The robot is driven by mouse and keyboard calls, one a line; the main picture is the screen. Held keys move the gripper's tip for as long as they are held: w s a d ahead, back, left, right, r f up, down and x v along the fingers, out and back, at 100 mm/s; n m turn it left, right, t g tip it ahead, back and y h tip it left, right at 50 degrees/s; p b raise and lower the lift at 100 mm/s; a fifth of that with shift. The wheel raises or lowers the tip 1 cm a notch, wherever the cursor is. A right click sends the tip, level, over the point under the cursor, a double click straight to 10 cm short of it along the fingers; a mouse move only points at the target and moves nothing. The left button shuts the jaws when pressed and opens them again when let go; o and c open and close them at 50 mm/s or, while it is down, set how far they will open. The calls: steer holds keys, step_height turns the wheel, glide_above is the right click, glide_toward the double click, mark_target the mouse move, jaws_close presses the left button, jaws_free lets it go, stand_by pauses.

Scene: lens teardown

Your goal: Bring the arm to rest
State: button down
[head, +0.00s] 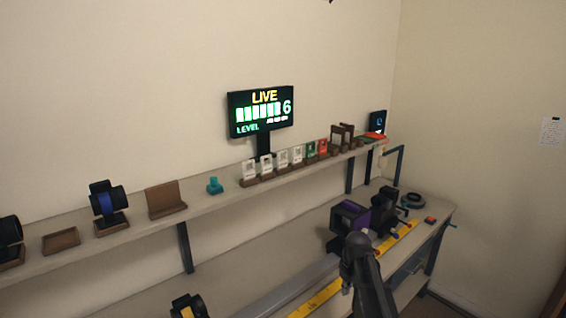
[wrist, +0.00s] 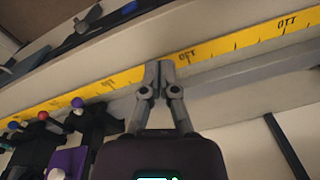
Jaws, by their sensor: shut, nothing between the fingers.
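My gripper shows in the wrist view (wrist: 158,66). Its two fingers are together at the tips with nothing between them, in front of the yellow ruler strip (wrist: 225,45) on the bench. In the head view my arm rises from the bottom edge, right of centre, over the bench front. The fingertips are hard to make out there.
The workbench (head: 222,262) carries a purple and black device (head: 349,217) and a black fixture with coloured knobs (head: 386,212). The yellow ruler (head: 318,298) runs along it. Above, a shelf (head: 222,203) holds stands, cards and a teal piece (head: 214,185). A lit display (head: 261,112) stands behind.

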steer(key=s+a+m+h, duration=0.1)
steer(key=s+a+m, duration=0.3)
steer(key=s, duration=1)
steer(key=shift+s+a, duration=0.35)
steer(key=shift+a, duration=0.75)
